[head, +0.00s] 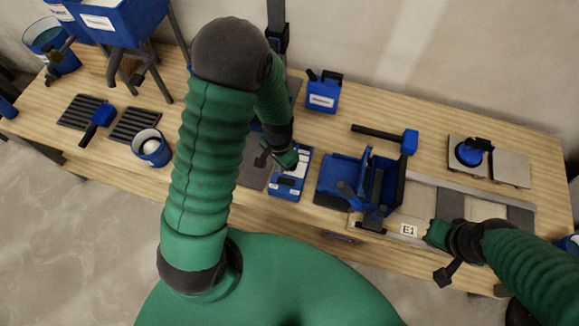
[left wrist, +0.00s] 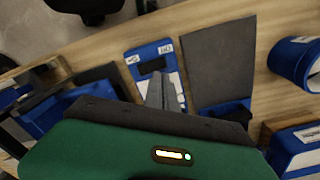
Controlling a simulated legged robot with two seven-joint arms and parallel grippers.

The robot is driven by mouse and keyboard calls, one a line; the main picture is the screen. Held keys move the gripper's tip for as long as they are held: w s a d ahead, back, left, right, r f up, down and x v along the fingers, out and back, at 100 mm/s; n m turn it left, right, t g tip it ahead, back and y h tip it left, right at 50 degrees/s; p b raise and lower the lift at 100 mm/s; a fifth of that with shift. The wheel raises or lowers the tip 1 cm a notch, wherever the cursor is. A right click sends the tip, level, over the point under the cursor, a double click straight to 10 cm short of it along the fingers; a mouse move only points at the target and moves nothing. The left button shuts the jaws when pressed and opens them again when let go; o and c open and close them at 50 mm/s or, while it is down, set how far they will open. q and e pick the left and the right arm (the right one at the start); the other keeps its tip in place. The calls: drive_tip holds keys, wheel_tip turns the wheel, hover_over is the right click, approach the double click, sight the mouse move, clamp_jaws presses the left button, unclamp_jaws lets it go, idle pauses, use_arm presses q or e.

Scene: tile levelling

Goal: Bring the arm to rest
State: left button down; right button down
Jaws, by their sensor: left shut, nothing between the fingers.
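My left arm rises across the head view and bends down to the table. My left gripper (head: 265,160) is shut and empty, over or just beside a blue-and-white device (head: 288,185). My right gripper (head: 432,238) is by the table's front edge, near a card marked E1 (head: 408,230). Its fingers are too small and hidden to judge.
A blue box-like machine (head: 338,180) stands right of the device. A blue bucket (head: 152,150) is at left.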

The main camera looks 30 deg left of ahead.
use_arm(q)
drive_tip(key=s+d+r+n+t, duration=0.1)
drive_tip(key=s+d+r, duration=0.1)
drive_tip(key=r, duration=0.5)
drive_tip(key=s+d+r+n+t, duration=0.1)
drive_tip(key=s+d+r+n, duration=0.1)
drive_tip(key=r, duration=0.5)
drive_tip(key=shift+s+d+r+t+p, duration=0.15)
drive_tip(key=shift+r+t+p, duration=0.15)
drive_tip(key=shift+p, duration=0.1)
drive_tip(key=shift+s, duration=0.1)
drive_tip(key=shift+d, duration=0.1)
